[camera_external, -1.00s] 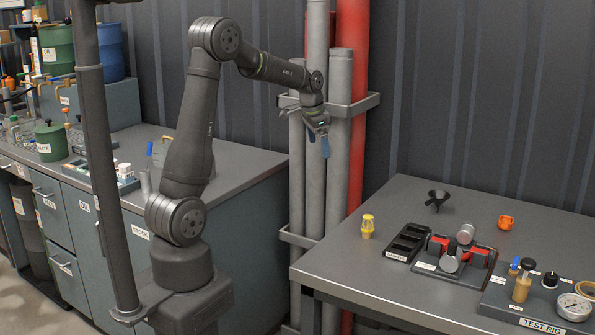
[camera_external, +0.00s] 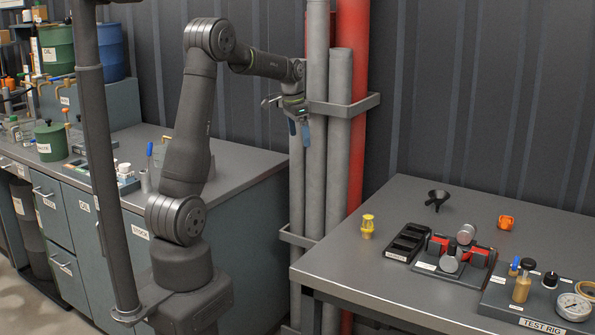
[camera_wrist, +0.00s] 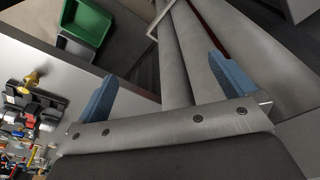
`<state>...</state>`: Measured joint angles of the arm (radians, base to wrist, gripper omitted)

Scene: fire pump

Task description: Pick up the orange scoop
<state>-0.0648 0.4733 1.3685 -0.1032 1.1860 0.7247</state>
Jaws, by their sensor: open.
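A small orange object (camera_external: 506,222), which looks like the orange scoop, sits on the right-hand table (camera_external: 350,240) towards the back in the external view. I cannot make it out for certain in the wrist view. My gripper (camera_external: 299,131) hangs in front of the grey pipes, well left of the orange object and higher than the table. Its two blue fingers are wide apart in the wrist view (camera_wrist: 162,66), with nothing between them but pipes and floor behind.
Grey pipes (camera_external: 340,140) and a red pipe (camera_external: 353,90) stand close behind my gripper. On the table are a black funnel (camera_external: 437,199), a yellow fitting (camera_external: 367,226), a black tray (camera_external: 407,243) and the test rig (camera_external: 535,300). A green bin (camera_wrist: 80,25) shows in the wrist view.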

